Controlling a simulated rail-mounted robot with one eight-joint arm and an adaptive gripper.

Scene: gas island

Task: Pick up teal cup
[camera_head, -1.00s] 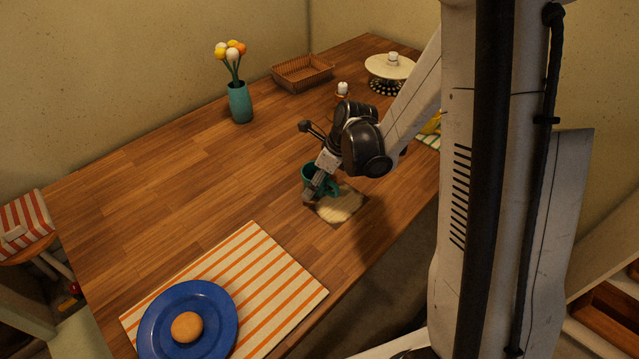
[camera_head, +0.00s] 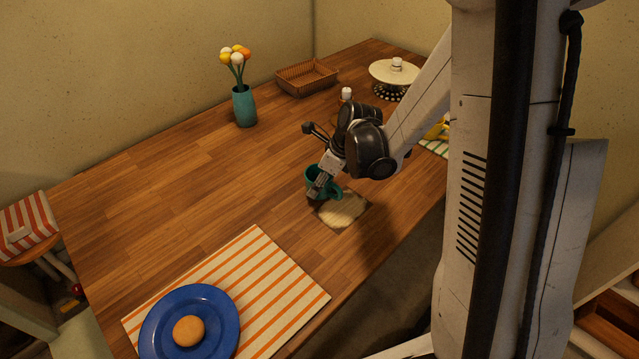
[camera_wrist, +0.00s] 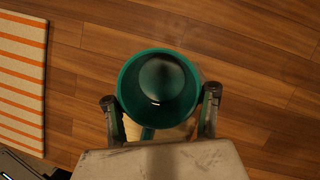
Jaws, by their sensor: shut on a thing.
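The teal cup (camera_head: 312,175) is upright above or on the small beige mat on the wooden table in the head view; I cannot tell whether its base touches anything. In the wrist view the teal cup (camera_wrist: 159,88) fills the middle, and I look down into its dark inside. My gripper (camera_head: 318,188) is at the cup, partly covering it. In the wrist view my gripper (camera_wrist: 160,105) has one finger on each side of the cup, shut on it. Its handle points toward the bottom of the wrist view.
The beige mat (camera_head: 345,210) lies beside the cup. A striped placemat (camera_head: 285,285) with a blue plate (camera_head: 222,338) and a bun (camera_head: 188,331) is at the front. A teal vase (camera_head: 244,106), a basket (camera_head: 307,78) and a cake stand (camera_head: 393,72) stand at the back. The table's left middle is clear.

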